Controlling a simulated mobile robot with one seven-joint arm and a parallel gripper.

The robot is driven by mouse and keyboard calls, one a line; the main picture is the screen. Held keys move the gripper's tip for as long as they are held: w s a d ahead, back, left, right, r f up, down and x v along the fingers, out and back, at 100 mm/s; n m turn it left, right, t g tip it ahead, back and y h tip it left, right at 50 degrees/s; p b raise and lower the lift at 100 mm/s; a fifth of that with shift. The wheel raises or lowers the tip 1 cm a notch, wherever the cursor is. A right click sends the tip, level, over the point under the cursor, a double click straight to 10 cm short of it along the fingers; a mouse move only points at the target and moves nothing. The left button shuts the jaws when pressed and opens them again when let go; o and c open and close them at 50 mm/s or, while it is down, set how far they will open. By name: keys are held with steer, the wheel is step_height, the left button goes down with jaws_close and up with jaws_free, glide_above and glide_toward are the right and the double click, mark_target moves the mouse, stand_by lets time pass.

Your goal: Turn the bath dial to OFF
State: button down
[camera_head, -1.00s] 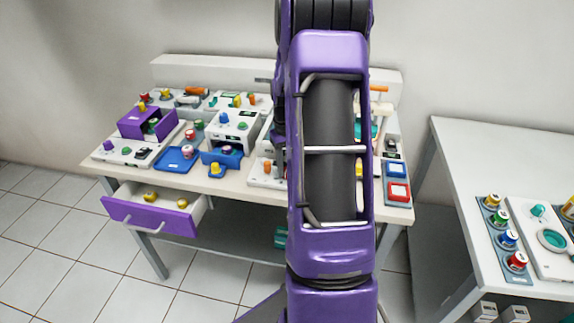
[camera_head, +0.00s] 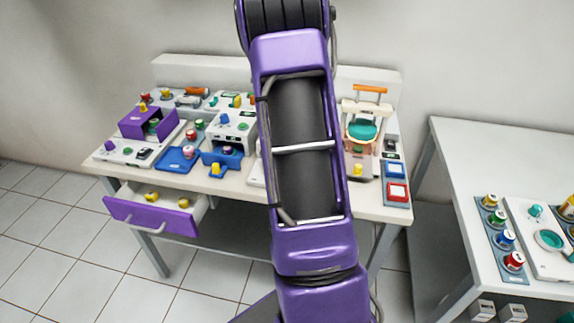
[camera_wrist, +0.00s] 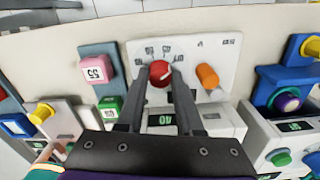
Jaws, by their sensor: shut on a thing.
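A round red dial (camera_wrist: 159,77) with a white pointer line sits on a white panel (camera_wrist: 215,48) in the wrist view. Small dark labels ring the dial, too small to read. My gripper (camera_wrist: 160,70) has its two dark fingers on either side of the dial and is shut on it. Below the dial, partly behind the fingers, a dark display (camera_wrist: 160,120) shows green digits upside down. In the head view my purple arm hides the gripper and the dial.
An orange knob (camera_wrist: 207,76) stands close right of the dial. A blue housing with a purple knob (camera_wrist: 287,101) is further right; pink (camera_wrist: 95,68) and green blocks are left. In the head view, an open purple drawer (camera_head: 152,216) juts from the bench.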

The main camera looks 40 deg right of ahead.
steer(key=shift+m, duration=0.6)
steer(key=c, duration=0.6)
jaws_free()
steer(key=shift+o, duration=0.2)
steer(key=shift+r, duration=0.15)
step_height(320, 180, up, 17)
steer(key=p, duration=0.2)
steer(key=shift+r, duration=0.1)
